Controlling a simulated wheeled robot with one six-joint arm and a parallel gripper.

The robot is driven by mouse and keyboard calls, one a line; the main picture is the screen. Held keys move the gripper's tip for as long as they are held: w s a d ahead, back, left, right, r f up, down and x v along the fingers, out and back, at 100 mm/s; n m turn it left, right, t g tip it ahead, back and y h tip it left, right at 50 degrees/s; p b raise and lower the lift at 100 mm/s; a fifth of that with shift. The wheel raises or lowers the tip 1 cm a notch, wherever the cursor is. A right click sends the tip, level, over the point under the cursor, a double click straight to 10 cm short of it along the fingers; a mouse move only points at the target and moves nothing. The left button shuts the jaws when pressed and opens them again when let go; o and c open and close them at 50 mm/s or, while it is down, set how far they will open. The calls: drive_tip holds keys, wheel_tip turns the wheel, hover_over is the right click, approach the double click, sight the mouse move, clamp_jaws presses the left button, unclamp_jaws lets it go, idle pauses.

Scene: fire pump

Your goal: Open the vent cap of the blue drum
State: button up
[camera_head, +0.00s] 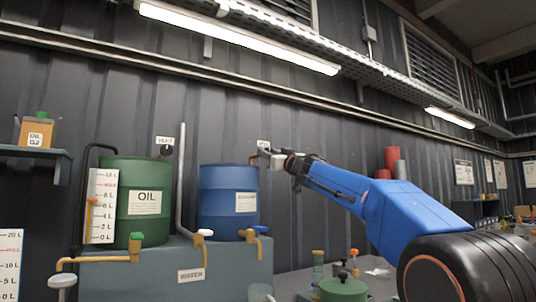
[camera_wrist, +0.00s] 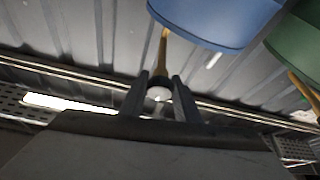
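The blue drum (camera_head: 226,207) stands on a grey plinth beside a green one. Its upper edge also shows in the wrist view (camera_wrist: 215,22). In the head view the gripper partly hides the cap.
The green oil drum (camera_head: 142,205) stands left of the blue drum, with a grey vertical pipe (camera_head: 182,175) between them. Taps (camera_head: 205,236) project from the plinth (camera_head: 225,265) in front. The ribbed wall is close behind. Red cylinders (camera_head: 391,158) stand behind my arm.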

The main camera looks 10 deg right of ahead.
drive_tip(key=shift+n, duration=0.7)
drive_tip(key=n+y, duration=0.1)
drive_tip(key=n, duration=0.1)
drive_tip(key=n+g+y, duration=0.1)
drive_tip(key=n, duration=0.1)
drive_tip(key=shift+d+g, duration=0.1)
drive_tip(key=shift+g, duration=0.2)
drive_tip(key=n+g, duration=0.1)
drive_tip(key=n, duration=0.1)
drive_tip(key=n+g+y, duration=0.1)
drive_tip(key=n, duration=0.2)
drive_tip(key=shift+y, duration=0.3)
drive_tip(key=n+g, duration=0.1)
drive_tip(key=n, duration=0.2)
drive_tip(key=n+g, duration=0.1)
drive_tip(key=n, duration=0.3)
drive_tip(key=shift+g, duration=0.3)
drive_tip(key=n+g, duration=0.1)
drive_tip(key=n, duration=0.1)
drive_tip(key=n+h, duration=0.1)
drive_tip(key=n, duration=0.2)
drive_tip(key=shift+g, duration=0.4)
drive_tip(key=n+h, duration=0.1)
drive_tip(key=n, duration=0.2)
drive_tip(key=shift+g+h, duration=0.3)
drive_tip(key=shift+h, duration=0.1)
drive_tip(key=shift+n, duration=0.5)
